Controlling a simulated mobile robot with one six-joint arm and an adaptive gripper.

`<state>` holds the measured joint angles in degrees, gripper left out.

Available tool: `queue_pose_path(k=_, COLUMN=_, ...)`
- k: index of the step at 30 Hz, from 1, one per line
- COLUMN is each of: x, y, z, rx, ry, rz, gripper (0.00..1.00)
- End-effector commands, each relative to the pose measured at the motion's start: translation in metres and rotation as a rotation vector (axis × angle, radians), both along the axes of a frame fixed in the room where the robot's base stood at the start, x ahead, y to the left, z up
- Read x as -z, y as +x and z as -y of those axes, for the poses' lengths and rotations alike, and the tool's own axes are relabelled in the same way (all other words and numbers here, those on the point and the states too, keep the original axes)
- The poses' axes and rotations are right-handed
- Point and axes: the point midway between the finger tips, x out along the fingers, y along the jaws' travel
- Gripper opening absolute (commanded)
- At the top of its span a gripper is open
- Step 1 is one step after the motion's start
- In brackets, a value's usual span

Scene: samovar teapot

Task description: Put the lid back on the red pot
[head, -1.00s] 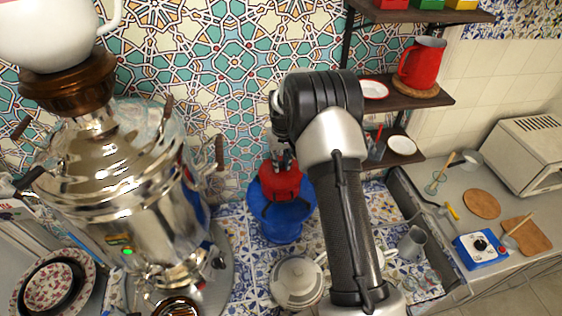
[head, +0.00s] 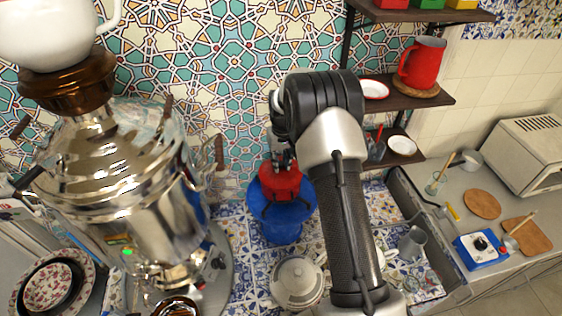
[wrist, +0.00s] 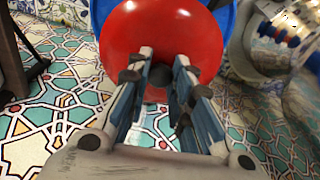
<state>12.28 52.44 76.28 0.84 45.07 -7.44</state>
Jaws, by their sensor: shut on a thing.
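The red domed lid (wrist: 165,30) fills the top middle of the wrist view, with a dark round knob (wrist: 156,93). My gripper (wrist: 162,75) has its fingers on either side of the knob and is shut on it. In the head view the red pot (head: 281,184) stands on a blue base (head: 284,222) against the tiled wall, and my gripper (head: 283,160) is directly above it. I cannot tell whether there is a gap between lid and pot. The pot's body is hidden in the wrist view.
A large shiny samovar (head: 115,185) stands close on the left, with a white teapot (head: 50,30) on top. Dark shelves (head: 410,98) are on the wall at right.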

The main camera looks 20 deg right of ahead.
Motion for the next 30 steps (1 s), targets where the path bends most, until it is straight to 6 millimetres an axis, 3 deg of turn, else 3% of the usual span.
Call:
queue_pose_path(k=11, x=-0.0001, y=0.0001, z=0.0000, rx=0.000, ry=0.000, rz=0.000, gripper=0.43)
queue_pose_path(k=18, x=0.0000, y=0.0000, z=0.0000, rx=0.000, ry=0.000, rz=0.000, gripper=0.44)
queue_pose_path(k=27, x=0.0002, y=-0.0001, z=0.0000, rx=0.000, ry=0.000, rz=0.000, gripper=0.64)
queue_pose_path(k=30, x=0.0001, y=-0.0001, z=0.0000, rx=0.000, ry=0.000, rz=0.000, gripper=0.64)
